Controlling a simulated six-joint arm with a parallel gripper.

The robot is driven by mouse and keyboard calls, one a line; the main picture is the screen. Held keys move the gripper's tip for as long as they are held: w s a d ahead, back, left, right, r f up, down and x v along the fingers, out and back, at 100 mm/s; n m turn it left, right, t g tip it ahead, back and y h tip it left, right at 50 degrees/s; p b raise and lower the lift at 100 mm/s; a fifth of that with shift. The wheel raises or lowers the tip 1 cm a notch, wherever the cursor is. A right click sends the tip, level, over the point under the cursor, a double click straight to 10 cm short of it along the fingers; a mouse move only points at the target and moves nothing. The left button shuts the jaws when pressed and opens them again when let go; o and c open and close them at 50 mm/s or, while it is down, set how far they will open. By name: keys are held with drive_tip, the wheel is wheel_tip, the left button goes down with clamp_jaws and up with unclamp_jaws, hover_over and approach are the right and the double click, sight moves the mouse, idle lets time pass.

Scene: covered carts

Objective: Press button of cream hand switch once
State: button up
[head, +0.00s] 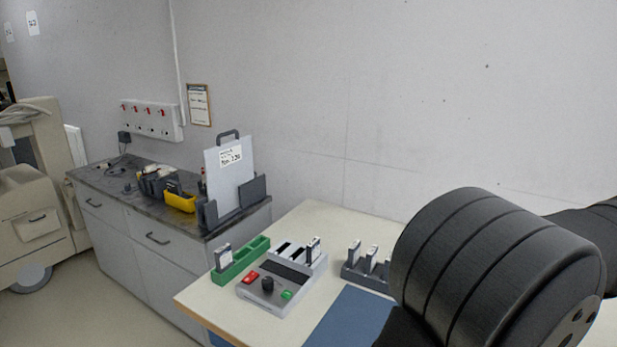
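I cannot make out a cream hand switch in the head view. A grey control box (276,286) sits on the cream table, with a red button (251,277), a green button (287,295) and a black knob (267,284) on its front. My gripper is out of view. A thick black link of my arm fills the lower right and hides that part of the table and whatever lies there.
The cream table (312,217) also carries a green holder (240,263), a dark slotted rack (352,271) and a blue mat (345,322). A grey cabinet (150,256) with a cluttered top stands behind left. A beige machine (52,165) stands far left.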

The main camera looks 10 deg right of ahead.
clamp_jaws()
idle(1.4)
